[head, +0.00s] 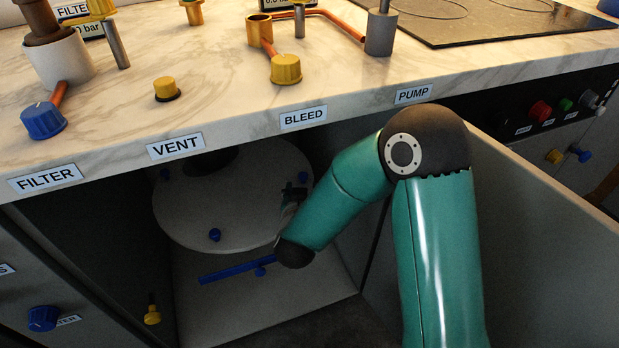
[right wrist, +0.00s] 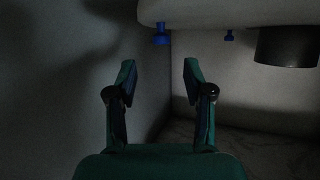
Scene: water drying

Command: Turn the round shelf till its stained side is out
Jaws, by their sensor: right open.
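The round shelf (head: 245,205) is a pale disc inside the open cabinet under the counter. Blue knobs (head: 214,235) stand near its rim. I cannot make out a stain on the part that shows. My right gripper (head: 291,205) is at the shelf's right edge in the head view, partly hidden by its own wrist. In the right wrist view the two fingers of my right gripper (right wrist: 160,78) are apart with nothing between them. There the shelf (right wrist: 240,12) and a blue knob (right wrist: 161,35) show just beyond the fingertips. My left gripper is out of view.
A dark cylinder (right wrist: 287,47) is on the shelf. A blue bar handle (head: 236,272) lies below the shelf's front. The counter edge with the BLEED label (head: 303,118) overhangs the cabinet. An open door panel (head: 550,235) stands right of my arm.

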